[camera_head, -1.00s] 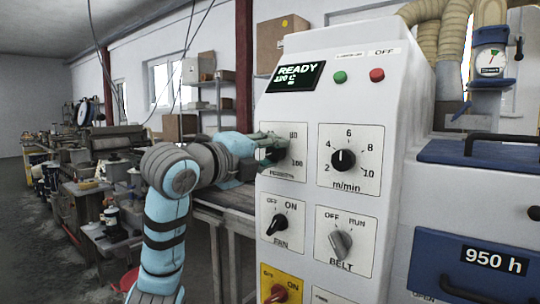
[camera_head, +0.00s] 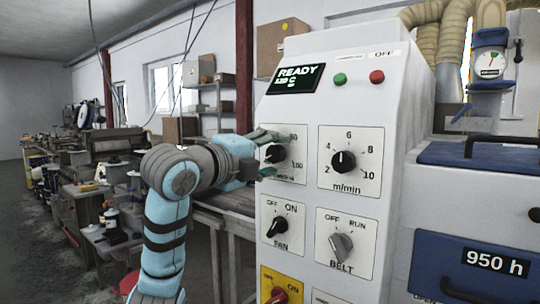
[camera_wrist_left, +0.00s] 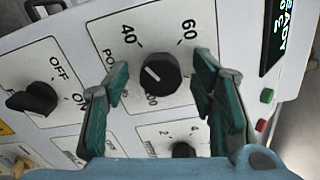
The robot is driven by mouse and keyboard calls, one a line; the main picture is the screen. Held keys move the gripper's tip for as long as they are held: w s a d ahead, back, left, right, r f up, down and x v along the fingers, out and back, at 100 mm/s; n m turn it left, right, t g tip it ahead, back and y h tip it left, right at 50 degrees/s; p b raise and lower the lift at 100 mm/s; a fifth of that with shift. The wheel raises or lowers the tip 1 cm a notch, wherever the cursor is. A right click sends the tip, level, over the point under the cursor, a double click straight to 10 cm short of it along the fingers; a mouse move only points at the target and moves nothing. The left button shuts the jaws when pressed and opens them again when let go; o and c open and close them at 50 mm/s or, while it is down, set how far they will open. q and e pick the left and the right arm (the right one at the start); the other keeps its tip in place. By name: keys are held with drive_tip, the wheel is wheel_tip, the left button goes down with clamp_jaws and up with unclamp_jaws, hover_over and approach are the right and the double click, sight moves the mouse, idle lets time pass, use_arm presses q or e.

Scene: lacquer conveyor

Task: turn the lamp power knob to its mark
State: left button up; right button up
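The lamp power knob (camera_head: 275,153) is a round black knob on a white plate at the upper left of the machine's front panel. The numbers 80 and 100 show beside it in the head view. In the left wrist view the same knob (camera_wrist_left: 160,74) sits between 40, 60 and a partly hidden label. A short white line on its face points up and left there. My left gripper (camera_head: 274,156) is open, with one green finger on each side of the knob. In the left wrist view the fingers (camera_wrist_left: 163,72) stand apart from it, with gaps showing. My right gripper is not in view.
A m/min dial (camera_head: 343,160) is close on the right. The fan knob (camera_head: 278,225), belt knob (camera_head: 341,243) and a red knob (camera_head: 277,295) are below. The display (camera_head: 293,78) reads READY. Green (camera_head: 340,77) and red (camera_head: 377,76) buttons are above.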

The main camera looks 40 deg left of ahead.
use_arm(q)
drive_tip(key=shift+s+r, duration=0.1)
drive_tip(key=shift+s, duration=0.35)
drive_tip(key=s, duration=1.1)
drive_tip(key=shift+d, duration=0.25)
